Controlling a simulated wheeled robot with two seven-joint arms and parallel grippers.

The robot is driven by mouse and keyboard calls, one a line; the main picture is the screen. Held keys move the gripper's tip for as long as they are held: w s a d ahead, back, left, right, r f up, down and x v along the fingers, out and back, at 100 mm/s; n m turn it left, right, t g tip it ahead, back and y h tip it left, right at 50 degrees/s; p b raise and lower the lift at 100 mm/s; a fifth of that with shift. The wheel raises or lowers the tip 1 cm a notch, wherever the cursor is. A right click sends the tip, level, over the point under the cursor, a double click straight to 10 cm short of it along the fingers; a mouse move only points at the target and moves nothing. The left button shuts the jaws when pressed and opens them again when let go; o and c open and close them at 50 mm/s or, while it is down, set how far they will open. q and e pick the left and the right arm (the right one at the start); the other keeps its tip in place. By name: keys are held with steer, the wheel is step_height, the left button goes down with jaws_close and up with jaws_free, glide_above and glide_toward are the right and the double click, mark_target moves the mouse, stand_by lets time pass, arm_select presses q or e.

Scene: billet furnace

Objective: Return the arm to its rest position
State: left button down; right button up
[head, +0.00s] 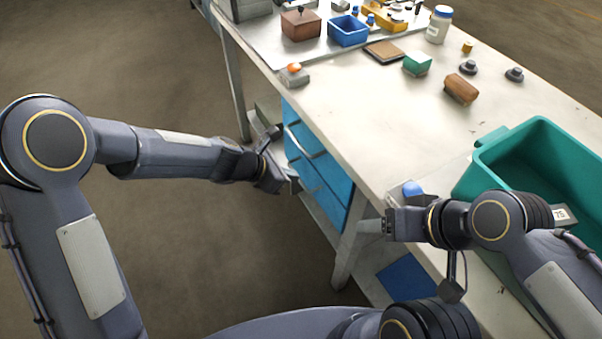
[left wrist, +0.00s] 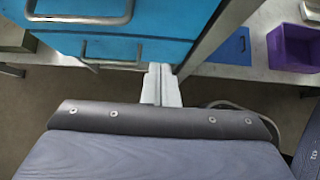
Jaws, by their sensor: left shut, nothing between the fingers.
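My left arm reaches in from the left in the head view. Its gripper (head: 290,183) is beside the blue drawer unit under the workbench, below the tabletop. In the left wrist view its two pale fingers (left wrist: 160,86) lie together, shut and empty, with the drawer fronts beyond them. I cannot tell whether the fingertips touch the drawer unit. My right gripper (head: 371,226) points left near the front edge of the bench, beside the teal bin. I see nothing held in it, and its finger gap cannot be made out.
The blue drawers (head: 318,165) have protruding handles. Open floor (head: 190,260) lies left of the bench.

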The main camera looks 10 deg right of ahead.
arm_select(q)
steer(key=shift+s+a+r, duration=0.1)
steer(key=shift+a+r, duration=0.05)
steer(key=shift+a, duration=0.1)
steer(key=s+a+r+m+p, duration=0.1)
steer(key=s+a+r+m, duration=0.15)
steer(key=a+r, duration=0.2)
steer(key=s+a+r+m+t, duration=0.1)
steer(key=s+a+r+m, duration=0.15)
steer(key=a+r, duration=0.2)
steer(key=s+a+r+m+p, duration=0.1)
steer(key=a+r+m, duration=0.3)
steer(key=r, duration=0.2)
steer(key=s+a+r+m+t+y+p, duration=0.1)
steer(key=s+a+m+y, duration=0.3)
steer(key=s+a+m, duration=0.6)
steer(key=s+a+r+p, duration=0.1)
steer(key=s+a, duration=0.3)
steer(key=s, duration=0.4)
steer(key=shift+a+r+m+t+y+p, duration=0.2)
steer(key=shift+a+m+t+y+p, duration=0.1)
steer(key=shift+a+m+t+y, duration=0.1)
